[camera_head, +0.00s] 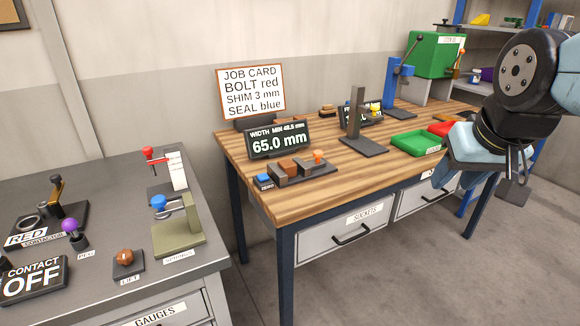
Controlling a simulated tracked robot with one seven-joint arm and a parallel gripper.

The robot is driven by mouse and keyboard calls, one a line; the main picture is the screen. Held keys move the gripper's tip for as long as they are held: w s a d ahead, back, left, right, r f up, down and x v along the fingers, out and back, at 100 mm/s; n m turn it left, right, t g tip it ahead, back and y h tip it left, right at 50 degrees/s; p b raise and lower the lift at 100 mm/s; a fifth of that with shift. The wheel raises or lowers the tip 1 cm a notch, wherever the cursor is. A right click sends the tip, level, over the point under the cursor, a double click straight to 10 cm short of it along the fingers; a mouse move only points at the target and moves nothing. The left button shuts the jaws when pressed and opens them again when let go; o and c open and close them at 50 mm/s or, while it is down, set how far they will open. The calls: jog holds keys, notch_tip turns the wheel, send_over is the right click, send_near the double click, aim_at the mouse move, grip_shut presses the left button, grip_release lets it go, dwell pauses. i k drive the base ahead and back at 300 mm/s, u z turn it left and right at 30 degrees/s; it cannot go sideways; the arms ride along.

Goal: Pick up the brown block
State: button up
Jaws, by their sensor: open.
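A small brown block (288,166) sits on a dark measuring fixture (310,177) on the wooden workbench, between grey jaw-like pieces. Whether the jaws touch it is too small to tell. The display (278,142) behind it reads 65.0 mm. My gripper (478,174) hangs at the right, near the bench's front right edge, far from the block. It is open, and no object shows between its fingers.
A dark stand (358,125), green tray (415,143), red tray (443,129) and blue press (396,80) lie between block and gripper or behind. A job card (252,92) stands behind the display. A grey cabinet (90,190) with controls is at left. The bench's front strip is clear.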

aim_at(288, 166)
jog(key=z, duration=0.05)
jog(key=i, duration=1)
jog(key=u, duration=0.1)
